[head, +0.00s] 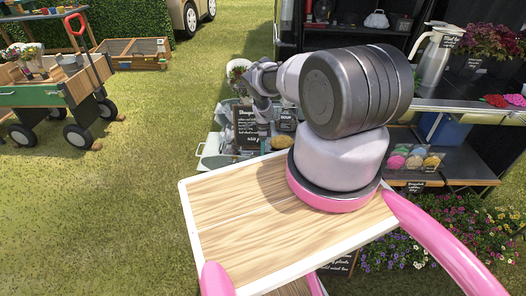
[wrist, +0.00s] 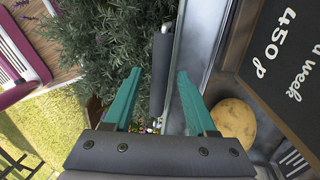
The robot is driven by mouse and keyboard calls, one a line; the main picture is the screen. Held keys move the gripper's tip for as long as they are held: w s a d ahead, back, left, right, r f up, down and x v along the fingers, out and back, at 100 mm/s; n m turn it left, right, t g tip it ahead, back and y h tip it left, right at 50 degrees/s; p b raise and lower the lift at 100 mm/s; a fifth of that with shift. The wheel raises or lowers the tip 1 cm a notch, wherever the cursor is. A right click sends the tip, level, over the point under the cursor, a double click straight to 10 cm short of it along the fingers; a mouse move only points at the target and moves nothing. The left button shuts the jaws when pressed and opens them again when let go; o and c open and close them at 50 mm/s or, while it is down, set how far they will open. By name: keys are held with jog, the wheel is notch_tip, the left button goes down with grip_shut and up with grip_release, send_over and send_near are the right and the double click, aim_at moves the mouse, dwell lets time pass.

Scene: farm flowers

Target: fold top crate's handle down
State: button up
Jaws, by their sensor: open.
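In the wrist view, my gripper (wrist: 159,88) is open, with one teal finger on each side of a dark grey, rod-like grip (wrist: 160,75). The grip looks like the crate's handle and lies lengthwise between the fingers, with a visible gap to each. I cannot tell whether its lower end touches anything. A grey metal edge (wrist: 205,45), possibly the crate's rim, runs just right of it. Leafy grey-green plants (wrist: 105,45) fill the left side. In the head view, the crates beyond my arm are small and partly hidden, and the fingers cannot be made out.
A black price sign (wrist: 285,50) and a yellow rounded object (wrist: 233,120) are close on the right in the wrist view. In the head view, a metal jug (head: 437,55) stands on the stall shelf at right, and a wooden cart (head: 55,95) stands at left. Open grass (head: 100,200) lies between.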

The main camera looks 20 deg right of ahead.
jog(key=shift+f, duration=0.1)
grip_shut()
jog(key=shift+s+a+t, duration=0.1)
jog(key=shift+s+t, duration=0.05)
jog(key=shift+t, duration=0.15)
jog(key=s+a+f+t+h, duration=0.2)
jog(key=s+f+t+h, duration=0.2)
jog(key=t, duration=0.9)
jog(key=s+h, duration=0.1)
jog(key=h, duration=0.1)
jog(key=shift+s+a+f+h, duration=0.2)
jog(key=shift+s+a+h, duration=0.1)
dwell(0.3)
jog(key=shift+d, duration=0.1)
dwell(0.4)
